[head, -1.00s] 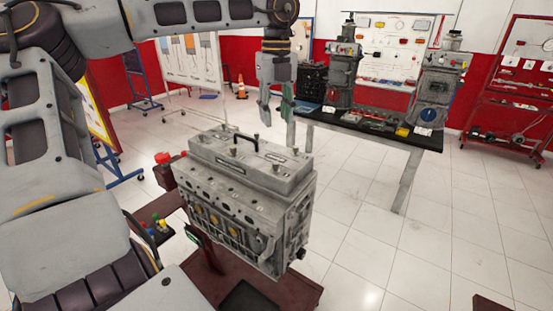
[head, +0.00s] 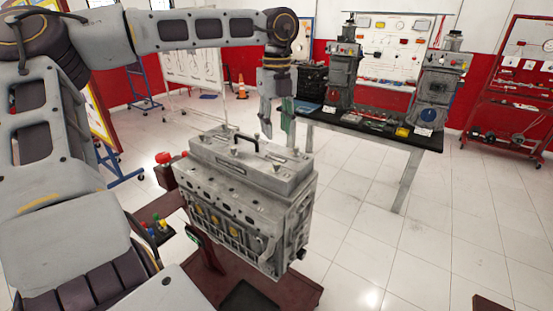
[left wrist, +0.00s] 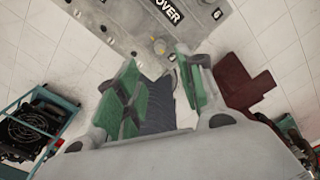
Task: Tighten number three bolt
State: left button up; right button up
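The grey engine block (head: 245,220) stands on a dark red stand, with a flat cover (head: 200,152) on top. My left gripper (head: 278,125) hangs fingers-down above the cover's far right end, with green pads on the fingers. It is open and empty. In the left wrist view the finger tips (left wrist: 160,68) are spread apart, and a bolt (left wrist: 160,46) on the cover's edge shows just beyond the gap between them. My right gripper is out of view.
A black handle (head: 246,140) rises from the cover. A red button (head: 163,158) and coloured knobs (head: 155,227) are left of the engine. A black-topped workbench (head: 385,135) with machines stands behind.

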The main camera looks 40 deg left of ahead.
aim_at(276, 163)
pick_arm(q)
notch_tip(276, 163, down, 11)
jog(key=shift+r+p, duration=0.15)
jog(key=shift+p, duration=0.6)
grip_shut()
